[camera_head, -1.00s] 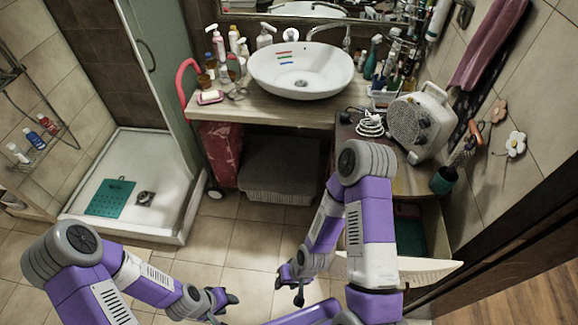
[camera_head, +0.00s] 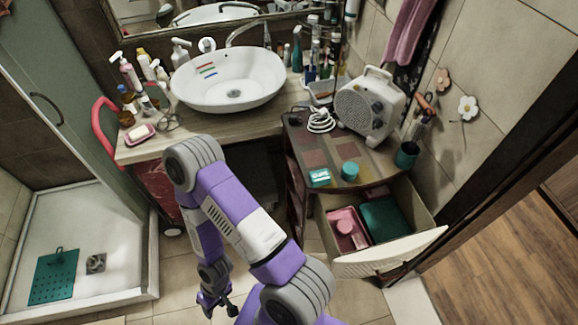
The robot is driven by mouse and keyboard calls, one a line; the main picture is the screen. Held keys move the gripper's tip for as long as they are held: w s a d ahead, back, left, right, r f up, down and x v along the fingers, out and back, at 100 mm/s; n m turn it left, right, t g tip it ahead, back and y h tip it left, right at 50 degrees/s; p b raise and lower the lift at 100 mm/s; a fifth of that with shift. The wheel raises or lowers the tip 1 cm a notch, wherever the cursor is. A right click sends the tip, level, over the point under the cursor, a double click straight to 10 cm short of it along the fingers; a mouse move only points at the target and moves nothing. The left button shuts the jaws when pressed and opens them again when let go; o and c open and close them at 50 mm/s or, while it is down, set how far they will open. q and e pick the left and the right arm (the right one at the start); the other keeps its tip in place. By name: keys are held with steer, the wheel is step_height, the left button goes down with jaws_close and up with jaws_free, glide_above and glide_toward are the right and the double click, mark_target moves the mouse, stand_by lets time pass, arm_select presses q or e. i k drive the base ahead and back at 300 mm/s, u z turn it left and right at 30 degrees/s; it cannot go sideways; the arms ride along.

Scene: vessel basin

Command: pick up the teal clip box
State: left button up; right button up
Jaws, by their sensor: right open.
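A small teal box with pale marks on its face (camera_head: 320,178) lies on the dark cabinet top (camera_head: 293,150), near its front edge. A round teal container (camera_head: 350,171) stands just right of it. A larger flat teal box (camera_head: 385,220) lies in the open drawer below. I cannot tell for certain which of these is the clip box. My right gripper (camera_head: 218,305) is open, low over the floor, left of and well below the cabinet top, apart from all the teal things. My left gripper is out of view.
The open drawer (camera_head: 388,260) juts out from the cabinet and also holds pink containers (camera_head: 347,228). The counter with the basin (camera_head: 228,78) is to the left.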

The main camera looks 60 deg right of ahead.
mark_target(323, 177)
steer(key=i, duration=1.4)
steer(key=z, duration=2.15)
